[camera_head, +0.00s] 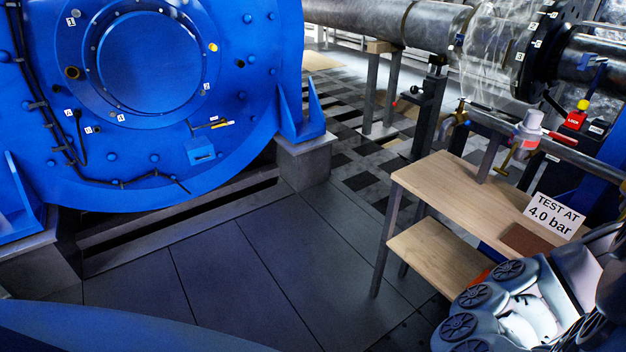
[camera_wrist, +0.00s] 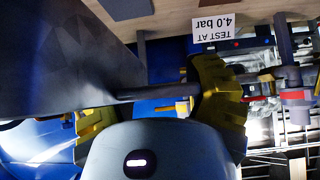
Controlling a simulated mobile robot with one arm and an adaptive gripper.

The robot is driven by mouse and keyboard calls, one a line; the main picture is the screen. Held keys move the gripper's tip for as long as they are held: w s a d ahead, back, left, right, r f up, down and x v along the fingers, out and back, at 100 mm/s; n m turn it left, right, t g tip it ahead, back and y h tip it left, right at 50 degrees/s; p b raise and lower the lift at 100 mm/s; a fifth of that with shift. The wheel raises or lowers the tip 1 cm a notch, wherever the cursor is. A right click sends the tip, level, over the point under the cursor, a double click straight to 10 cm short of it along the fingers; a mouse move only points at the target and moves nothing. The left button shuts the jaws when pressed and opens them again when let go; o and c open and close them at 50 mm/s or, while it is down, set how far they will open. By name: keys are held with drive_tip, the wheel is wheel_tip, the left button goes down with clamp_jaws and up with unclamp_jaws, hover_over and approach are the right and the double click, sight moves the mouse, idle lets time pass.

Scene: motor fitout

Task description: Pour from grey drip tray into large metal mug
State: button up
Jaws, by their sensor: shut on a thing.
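In the wrist view, my gripper (camera_wrist: 158,104) has its yellow fingers shut on the grey drip tray (camera_wrist: 70,62). The tray shows as a large dark grey wall filling the left of that view, with a dark bar running between the fingers. The view is upside down, and I cannot tell the tray's tilt or see its contents. In the head view the tray and the fingers are hidden or out of frame; only my arm shows at lower right. I cannot make out the large metal mug in either view.
A wooden bench (camera_head: 455,195) with a lower shelf (camera_head: 435,255) stands at right. It bears a "TEST AT 4.0 bar" sign (camera_head: 556,215) and a brown mat (camera_head: 524,240). A valve (camera_head: 527,130) on a pipe is behind. A blue motor (camera_head: 230,120) stands left; the floor (camera_head: 250,275) between is clear.

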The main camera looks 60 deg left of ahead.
wheel_tip(320, 180, down, 58)
drive_tip(key=b, duration=5.6)
drive_tip(key=shift+f, duration=0.1)
